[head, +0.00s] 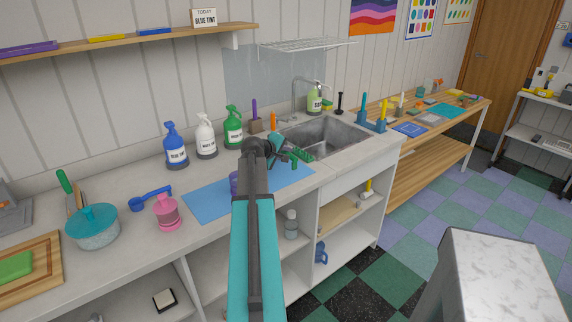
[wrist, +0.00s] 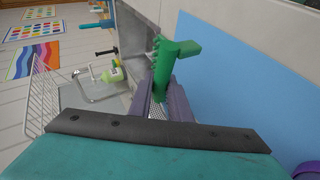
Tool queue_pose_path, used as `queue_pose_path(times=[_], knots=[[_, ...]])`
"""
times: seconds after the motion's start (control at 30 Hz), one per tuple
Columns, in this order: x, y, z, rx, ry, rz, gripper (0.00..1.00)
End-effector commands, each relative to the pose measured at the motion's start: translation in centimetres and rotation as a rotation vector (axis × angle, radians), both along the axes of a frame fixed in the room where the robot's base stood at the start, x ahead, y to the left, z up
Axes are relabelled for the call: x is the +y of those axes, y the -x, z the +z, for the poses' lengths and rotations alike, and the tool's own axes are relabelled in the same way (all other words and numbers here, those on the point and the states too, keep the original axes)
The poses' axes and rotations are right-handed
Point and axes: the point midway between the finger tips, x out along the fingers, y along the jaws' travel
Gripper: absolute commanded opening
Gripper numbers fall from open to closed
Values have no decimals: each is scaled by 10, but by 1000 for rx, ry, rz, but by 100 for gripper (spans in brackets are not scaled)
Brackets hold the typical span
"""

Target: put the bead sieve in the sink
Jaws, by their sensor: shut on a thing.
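The bead sieve (wrist: 168,68) shows in the wrist view as a green piece with a side arm, and a bit of pale mesh is visible between the jaws. My gripper (wrist: 160,108) is shut on it. In the head view the green sieve (head: 299,156) is at the front left edge of the sink (head: 345,136), and my gripper (head: 279,151) is just left of it, partly hidden by my arm. The height of the sieve above the counter is hard to tell. The sink basin looks empty; its grey wall (wrist: 131,38) shows in the wrist view.
A blue mat (head: 206,203) lies left of the sink with a purple item (head: 233,184) on it, partly behind my arm. Blue, white and green pump bottles (head: 205,136) stand along the wall. The tap (head: 296,95) rises behind the sink, with a wire rack (head: 308,44) above.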

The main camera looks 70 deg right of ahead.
Motion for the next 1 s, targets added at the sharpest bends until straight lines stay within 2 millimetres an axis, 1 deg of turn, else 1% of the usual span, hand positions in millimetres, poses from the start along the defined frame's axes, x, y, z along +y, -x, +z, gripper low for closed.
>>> queue_pose_path(times=[0.17,0.27,0.5,0.63,0.77,1.0], knots=[[0,0,-1,0,0,0,0],[0,1,-7,0,0,-1,0],[0,1,-31,0,-1,-1,0],[0,1,-42,1,-2,-1,0],[0,1,-46,-1,0,-2,0],[0,2,-46,-1,0,-2,0]])
